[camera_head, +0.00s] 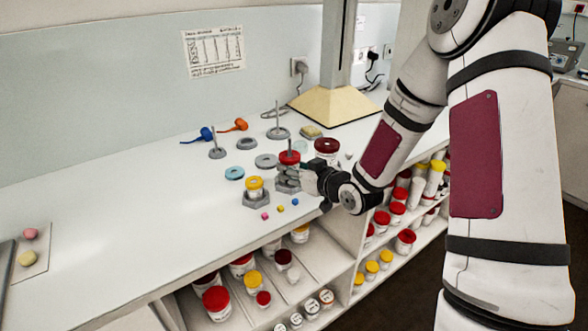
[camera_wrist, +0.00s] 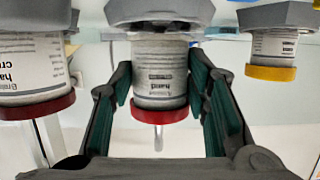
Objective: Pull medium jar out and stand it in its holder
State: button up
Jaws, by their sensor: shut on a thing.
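The medium jar, white with a red lid (camera_head: 289,157), stands upright between the fingers of my gripper (camera_head: 297,176). In the wrist view, which is upside down, the jar's labelled body (camera_wrist: 160,68) sits between both dark green-padded fingers (camera_wrist: 160,88), which are shut on it. A grey holder (camera_head: 287,188) is directly under the jar; it also shows in the wrist view (camera_wrist: 145,10). The jar's bottom meets or enters this holder; how deep it sits is hidden.
A larger jar with a dark red lid (camera_head: 327,146) stands close behind, to the right. A small yellow-lidded jar (camera_head: 254,183) stands in a grey holder (camera_head: 257,204) at front left.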

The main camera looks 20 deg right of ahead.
jog(key=shift+f+b, duration=0.55)
jog(key=shift+f, duration=0.3)
jog(key=o, duration=1.9)
jog(key=shift+r+p+v, duration=0.2)
jog(key=shift+p+v, duration=0.65)
jog(key=shift+v, duration=0.55)
jog(key=shift+r+p+v, duration=0.15)
jog(key=shift+p+v, duration=0.65)
jog(key=shift+v, duration=0.6)
jog(key=shift+r+p+v, duration=0.2)
jog(key=shift+p+v, duration=0.65)
jog(key=shift+v, duration=0.55)
jog(key=shift+w, duration=0.2)
jog(key=shift+r, duration=0.1)
